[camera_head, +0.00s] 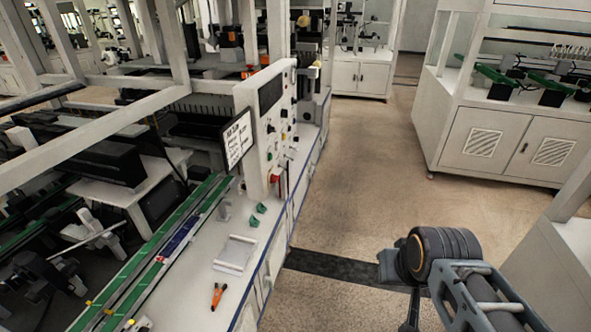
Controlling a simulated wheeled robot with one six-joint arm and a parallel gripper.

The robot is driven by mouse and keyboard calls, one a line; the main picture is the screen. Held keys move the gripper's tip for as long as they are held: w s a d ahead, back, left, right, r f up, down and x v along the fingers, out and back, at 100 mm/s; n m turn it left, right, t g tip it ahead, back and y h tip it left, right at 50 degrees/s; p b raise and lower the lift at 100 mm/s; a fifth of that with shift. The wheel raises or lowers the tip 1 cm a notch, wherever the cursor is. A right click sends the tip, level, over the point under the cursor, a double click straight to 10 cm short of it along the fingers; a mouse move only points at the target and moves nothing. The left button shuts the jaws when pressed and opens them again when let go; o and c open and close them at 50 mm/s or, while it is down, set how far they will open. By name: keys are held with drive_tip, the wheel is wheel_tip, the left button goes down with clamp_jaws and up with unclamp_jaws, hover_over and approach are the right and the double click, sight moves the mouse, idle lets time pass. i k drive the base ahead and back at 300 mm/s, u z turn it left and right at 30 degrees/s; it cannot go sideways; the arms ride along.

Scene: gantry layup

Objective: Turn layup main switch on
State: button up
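A white upright control panel (257,128) stands on the bench left of centre, with a dark screen (270,95) and several small knobs and buttons on its face. A small red part (275,179) sits low on the panel and may be the main switch; the labels are too small to read and its position cannot be told. My arm shows at the lower right, well apart from the panel across the aisle. My gripper is not visible.
The white bench (208,290) holds orange-handled pliers (217,296), a clear tray (235,254), small green parts (257,215) and a green conveyor rail (150,276). The aisle floor (365,190) is clear. A white cabinet (490,145) stands right.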

sight(275, 179)
drive_tip(key=u, duration=0.45)
drive_tip(key=i, duration=0.9)
drive_tip(key=u, duration=0.75)
